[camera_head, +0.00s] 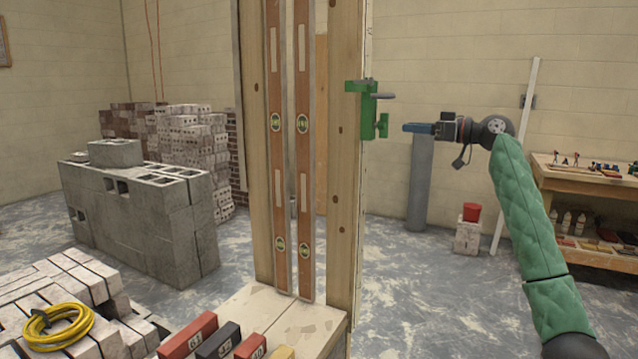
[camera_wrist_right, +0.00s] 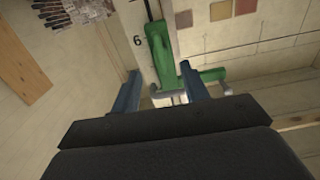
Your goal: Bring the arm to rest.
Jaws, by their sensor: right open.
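My right gripper (camera_head: 418,128) is raised at the right of the head view, level and pointing left. Its blue fingers are apart with nothing between them; they also show in the right wrist view (camera_wrist_right: 163,90). A green clamp (camera_head: 368,110) sits on the wooden post to the left of the fingertips, with a clear gap in the head view. In the right wrist view the green clamp (camera_wrist_right: 160,52) shows beyond and partly between the fingers. My right arm, in a green sleeve, comes up from the lower right. My left gripper is not in view.
The wooden post (camera_head: 345,200) and two spirit levels (camera_head: 303,150) stand on a pale block. A grey block wall (camera_head: 140,225) and stacked bricks (camera_head: 185,145) are at left. A grey cylinder (camera_head: 420,190) stands behind my gripper. A wooden shelf (camera_head: 590,185) is at right.

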